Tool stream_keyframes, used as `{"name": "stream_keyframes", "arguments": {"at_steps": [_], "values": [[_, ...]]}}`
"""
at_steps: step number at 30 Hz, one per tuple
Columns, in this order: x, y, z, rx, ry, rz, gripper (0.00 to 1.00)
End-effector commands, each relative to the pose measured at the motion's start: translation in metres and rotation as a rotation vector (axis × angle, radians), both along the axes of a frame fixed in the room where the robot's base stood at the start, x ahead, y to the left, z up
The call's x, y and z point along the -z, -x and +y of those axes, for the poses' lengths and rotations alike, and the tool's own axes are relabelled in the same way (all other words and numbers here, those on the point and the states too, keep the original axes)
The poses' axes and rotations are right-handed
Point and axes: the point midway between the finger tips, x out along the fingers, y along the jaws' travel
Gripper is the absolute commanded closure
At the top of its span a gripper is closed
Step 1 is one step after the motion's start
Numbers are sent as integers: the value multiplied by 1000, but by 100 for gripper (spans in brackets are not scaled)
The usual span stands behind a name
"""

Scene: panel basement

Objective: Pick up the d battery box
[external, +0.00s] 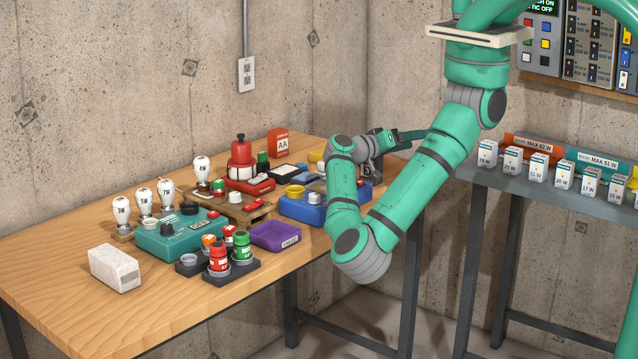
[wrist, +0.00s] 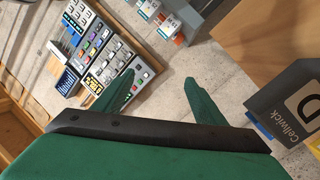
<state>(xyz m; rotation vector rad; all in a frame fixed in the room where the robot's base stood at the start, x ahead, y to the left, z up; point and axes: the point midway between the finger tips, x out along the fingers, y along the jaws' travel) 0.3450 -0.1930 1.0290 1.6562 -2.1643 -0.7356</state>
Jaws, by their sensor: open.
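The D battery box (wrist: 290,108) is dark grey with a white panel, a large "D" and the word "Cellwick". It is at the right edge of the wrist view, partly cut off by the frame. My gripper (wrist: 160,78) is open, with its two green fingers spread and nothing between them. The box lies to the right of the fingers in that view, apart from the fingertips. In the external view my gripper (external: 412,135) is over the right end of the wooden table, pointing right.
A grey bench (external: 560,190) with several labelled boxes stands right.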

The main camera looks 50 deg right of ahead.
Motion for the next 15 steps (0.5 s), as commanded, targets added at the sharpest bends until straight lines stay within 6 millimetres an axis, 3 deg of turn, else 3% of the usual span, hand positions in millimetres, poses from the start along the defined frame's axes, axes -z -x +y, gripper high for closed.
{"name": "stream_keyframes", "arguments": {"at_steps": [1,4,9,12,15], "values": [[5,-21,17,-42,-26,-108,35],[16,-60,55,-108,-101,-332,35],[26,-103,109,-170,-218,-576,35],[29,-112,120,-181,-249,-628,35],[34,-114,113,-180,-254,-638,35]]}}
